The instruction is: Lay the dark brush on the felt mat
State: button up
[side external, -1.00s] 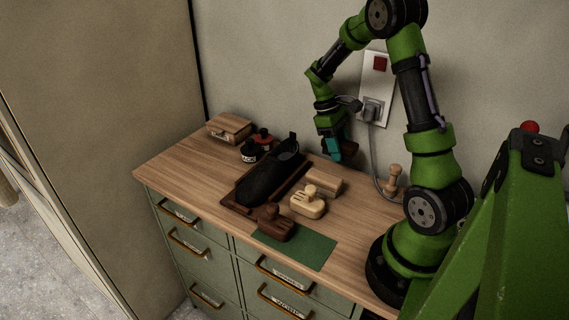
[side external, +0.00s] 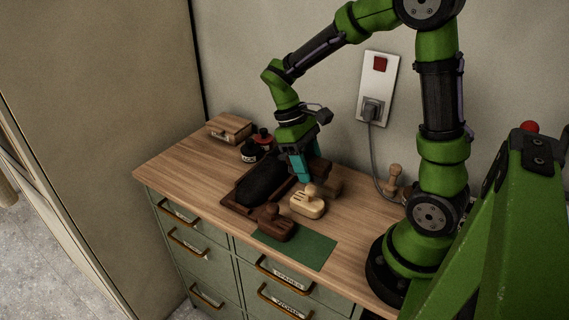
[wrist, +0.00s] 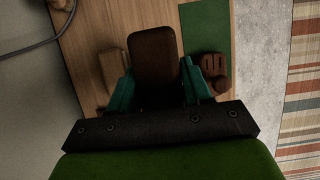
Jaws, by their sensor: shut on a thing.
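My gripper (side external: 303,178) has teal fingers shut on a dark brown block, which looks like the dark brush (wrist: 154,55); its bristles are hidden. In the side view the brush (side external: 320,168) is partly hidden behind the fingers, held above the bench near the shoe tray. The green felt mat (side external: 308,250) lies flat at the bench's front edge, to the front right of the gripper. It also shows in the wrist view (wrist: 205,25), to the right of the brush.
A dark knobbed tool (side external: 273,225) sits at the mat's left end, by the tray (side external: 232,198) with a black shoe (side external: 262,184). A light knobbed tool (side external: 309,205) and light wooden block (side external: 333,188) stand near the gripper. Tins (side external: 251,153) and a wooden box (side external: 229,129) are at back left.

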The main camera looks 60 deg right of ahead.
jog(key=a+n, duration=0.1)
jog(key=a, duration=0.3)
jog(key=n+t+h, duration=0.4)
jog(key=n+h, duration=0.1)
jog(key=n, duration=1.1)
send_over(314, 243)
jog(key=a, duration=0.2)
notch_tip(314, 243, down, 4)
jog(key=f+n, duration=0.1)
jog(key=f, duration=0.2)
jog(key=shift+d+f, duration=0.1)
jog(key=shift+d, duration=0.1)
jog(key=shift+y, duration=0.3)
jog(key=shift+f, duration=2.25)
jog(key=shift+f, duration=0.15)
jog(key=o, duration=1.2)
jog(key=shift+c, duration=0.2)
